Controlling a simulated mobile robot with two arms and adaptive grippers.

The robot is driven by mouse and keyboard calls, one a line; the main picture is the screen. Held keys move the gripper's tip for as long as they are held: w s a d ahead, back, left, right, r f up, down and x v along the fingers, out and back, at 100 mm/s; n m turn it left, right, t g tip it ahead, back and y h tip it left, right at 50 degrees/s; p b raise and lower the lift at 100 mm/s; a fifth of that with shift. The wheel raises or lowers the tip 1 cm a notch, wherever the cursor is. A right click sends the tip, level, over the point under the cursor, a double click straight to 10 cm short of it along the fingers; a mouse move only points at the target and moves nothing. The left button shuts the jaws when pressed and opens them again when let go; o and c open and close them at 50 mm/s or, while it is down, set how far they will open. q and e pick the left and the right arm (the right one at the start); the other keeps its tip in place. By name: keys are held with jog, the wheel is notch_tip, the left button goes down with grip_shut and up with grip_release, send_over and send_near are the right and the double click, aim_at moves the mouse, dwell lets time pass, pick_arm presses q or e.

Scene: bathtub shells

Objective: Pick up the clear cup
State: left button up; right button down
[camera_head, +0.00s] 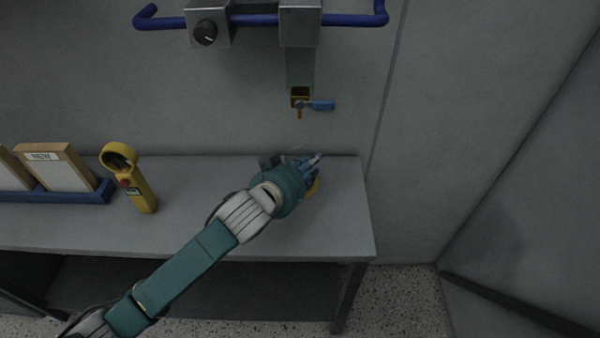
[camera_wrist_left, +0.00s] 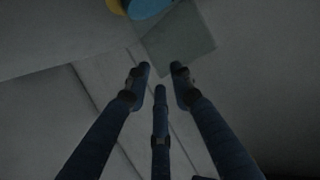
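My left gripper (camera_head: 314,164) is over the right end of the grey bench, at the back near the wall. In the left wrist view its fingers (camera_wrist_left: 161,72) stand apart, with nothing visible between them. A faint, pale, see-through shape, perhaps the clear cup (camera_head: 299,151), shows just behind the gripper in the head view. The gripper and wrist hide much of that spot, and I cannot tell whether they touch it. I cannot make out the cup in the left wrist view. My right gripper is not in view.
A yellow handheld device (camera_head: 134,179) and a blue rack (camera_head: 72,194) stand left. The bench (camera_head: 345,225) is clear at front right.

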pick_arm(q)
grip_shut()
jog(key=shift+r, duration=0.1)
